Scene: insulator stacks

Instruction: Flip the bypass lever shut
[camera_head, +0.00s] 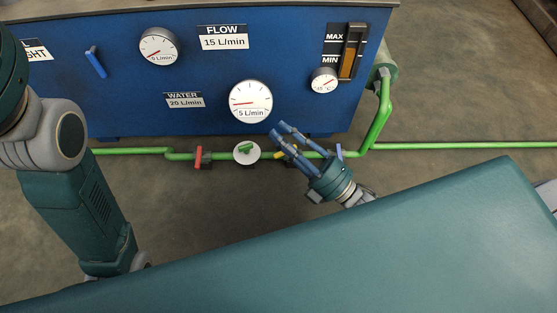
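A green pipe (222,156) runs low along the front of the blue cabinet and carries several handles. These are a red lever (199,157), a green handle on a white disc (245,151), a yellow handle (281,155) partly hidden by my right gripper, and a blue lever (339,152). No label shows which one is the bypass lever. My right gripper (278,131) is above the pipe, over the yellow handle; its two blue fingers are apart with nothing visible between them. Whether it touches the handle is unclear. My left arm shows at the left, but its gripper is out of view.
The blue cabinet (120,105) stands behind, with round gauges (251,102), a level indicator (349,62) and another blue lever (95,62). The pipe rises at the right to a green fitting (384,75). The grey floor (450,105) is bare at the right.

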